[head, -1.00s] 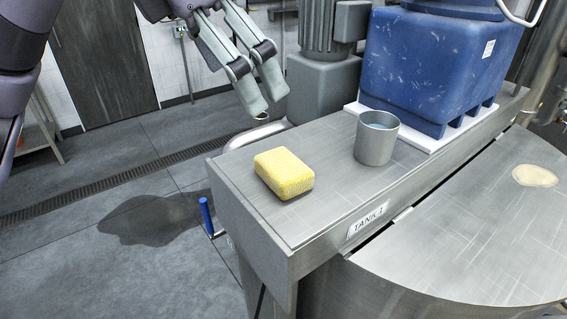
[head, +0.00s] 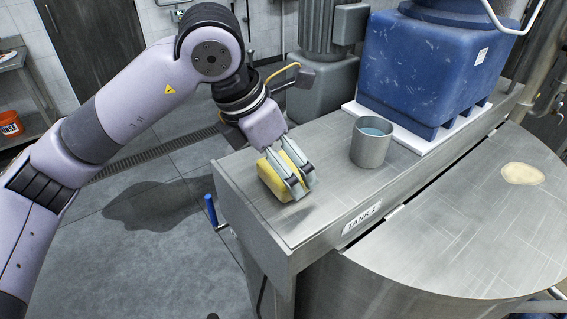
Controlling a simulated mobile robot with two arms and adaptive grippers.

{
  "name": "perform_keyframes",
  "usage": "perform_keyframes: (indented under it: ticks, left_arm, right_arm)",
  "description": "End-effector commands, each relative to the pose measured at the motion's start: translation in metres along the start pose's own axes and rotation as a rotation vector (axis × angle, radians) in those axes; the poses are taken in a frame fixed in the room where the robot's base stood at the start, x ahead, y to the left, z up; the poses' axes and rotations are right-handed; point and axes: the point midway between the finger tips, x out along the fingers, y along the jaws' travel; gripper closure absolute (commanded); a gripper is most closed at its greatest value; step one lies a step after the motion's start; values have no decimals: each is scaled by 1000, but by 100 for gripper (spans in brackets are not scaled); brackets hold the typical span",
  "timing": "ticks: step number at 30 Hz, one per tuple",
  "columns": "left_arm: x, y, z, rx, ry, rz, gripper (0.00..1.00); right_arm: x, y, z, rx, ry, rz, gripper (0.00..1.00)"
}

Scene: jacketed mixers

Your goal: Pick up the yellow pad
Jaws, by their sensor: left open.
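The yellow pad (head: 270,182) lies on the flat steel ledge of the tank, near its left end. My left gripper (head: 298,184) is lowered over the right part of the pad, its fingers pointing down toward the ledge. The fingers hide part of the pad. The jaws are open; I cannot tell whether they touch the pad. My right gripper is not in view.
A grey metal cup (head: 370,146) with bluish liquid stands on the ledge right of the pad. A blue container (head: 425,70) sits on a white board (head: 410,140) behind it. A pale puddle (head: 522,173) lies on the tank lid. The ledge's front left is clear.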

Motion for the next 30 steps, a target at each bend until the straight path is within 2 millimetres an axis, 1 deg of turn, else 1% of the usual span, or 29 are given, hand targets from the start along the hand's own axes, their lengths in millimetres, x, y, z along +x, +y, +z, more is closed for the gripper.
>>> perform_keyframes:
  ticks: [1,4,11,12,30]
  left_arm:
    - [5,-1,0,1,3,-3,2]
    - [14,-1,0,1,1,-2,2]
    - [17,-1,0,2,-1,0,2]
    - [17,-1,0,2,-1,0,3]
    - [16,0,0,1,0,0,43]
  right_arm:
    - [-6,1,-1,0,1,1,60]
    - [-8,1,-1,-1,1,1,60]
    - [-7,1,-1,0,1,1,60]
    - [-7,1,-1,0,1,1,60]
    - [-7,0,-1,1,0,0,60]
